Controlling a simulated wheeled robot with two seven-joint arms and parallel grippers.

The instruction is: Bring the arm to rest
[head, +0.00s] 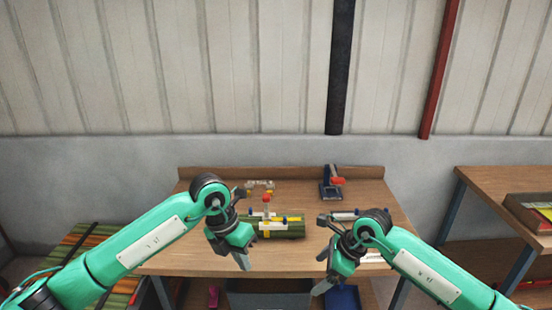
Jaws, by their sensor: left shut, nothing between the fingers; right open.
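My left arm (160,238) comes in from the left and reaches over the front of the wooden table (205,264). Its gripper (243,262) points down near the table's front edge, shut and empty. My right arm (425,270) comes in from the right. Its gripper (321,272) hangs at the table's front edge, open and empty. A green cylindrical autoclave (285,228) with a red-topped fitting (267,198) lies on the table between the grippers. Its left end is partly hidden behind my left gripper.
A blue stand with a red part (331,187) is at the back of the table. A small clear and yellow item (260,187) stands at back left. A grey bin (268,296) sits below the tabletop. A second table (490,185) holds a box (530,214) at right.

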